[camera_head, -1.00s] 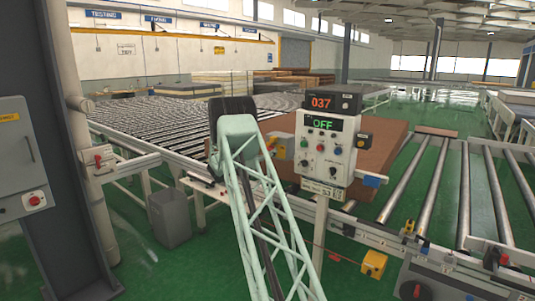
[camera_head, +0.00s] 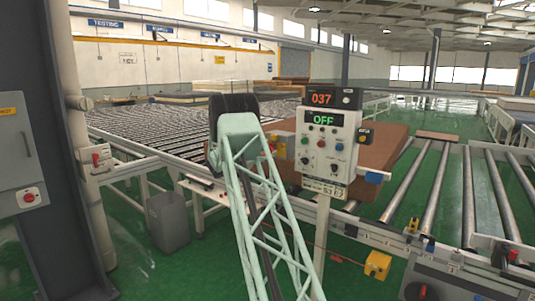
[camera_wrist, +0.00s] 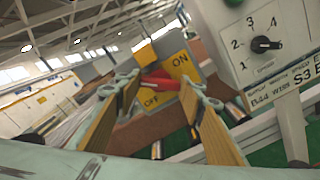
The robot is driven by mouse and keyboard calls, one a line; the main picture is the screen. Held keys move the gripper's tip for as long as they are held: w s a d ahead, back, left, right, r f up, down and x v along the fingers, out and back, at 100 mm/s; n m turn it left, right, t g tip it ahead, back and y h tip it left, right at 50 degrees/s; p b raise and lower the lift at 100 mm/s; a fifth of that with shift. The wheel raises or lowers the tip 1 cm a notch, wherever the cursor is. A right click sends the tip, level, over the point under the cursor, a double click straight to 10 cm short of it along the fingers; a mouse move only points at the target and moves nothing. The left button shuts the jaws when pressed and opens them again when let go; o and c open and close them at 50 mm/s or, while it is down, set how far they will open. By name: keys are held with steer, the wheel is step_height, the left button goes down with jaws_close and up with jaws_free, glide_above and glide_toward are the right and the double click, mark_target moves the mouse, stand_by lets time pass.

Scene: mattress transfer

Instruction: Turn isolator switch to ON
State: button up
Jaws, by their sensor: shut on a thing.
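The isolator switch shows in the wrist view as a yellow plate (camera_wrist: 182,68) with ON at its upper right and OFF at its lower left. Its red handle (camera_wrist: 162,82) lies across the plate between the two labels. My gripper (camera_wrist: 159,86) has its two tan-padded fingers on either side of the handle and is shut on it. The fingers hide the handle's ends. In the head view, my arm hides the gripper and most of the switch. The control panel display (camera_head: 324,119) reads OFF in green.
The grey control panel (camera_wrist: 255,50) with a numbered dial stands close on the right of my gripper. Roller conveyors (camera_head: 430,195) lie to the right and behind. A grey bin (camera_head: 168,222) and an electrical cabinet (camera_head: 15,150) stand to the left. Green floor is open between them.

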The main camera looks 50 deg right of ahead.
steer(key=shift+m, duration=5)
steer(key=o, duration=0.8)
steer(key=shift+o, duration=0.2)
steer(key=shift+a, duration=0.2)
steer(key=a, duration=1.1)
steer(key=shift+w+a, duration=0.25)
steer(key=shift+a, duration=0.05)
steer(key=shift+a, duration=0.1)
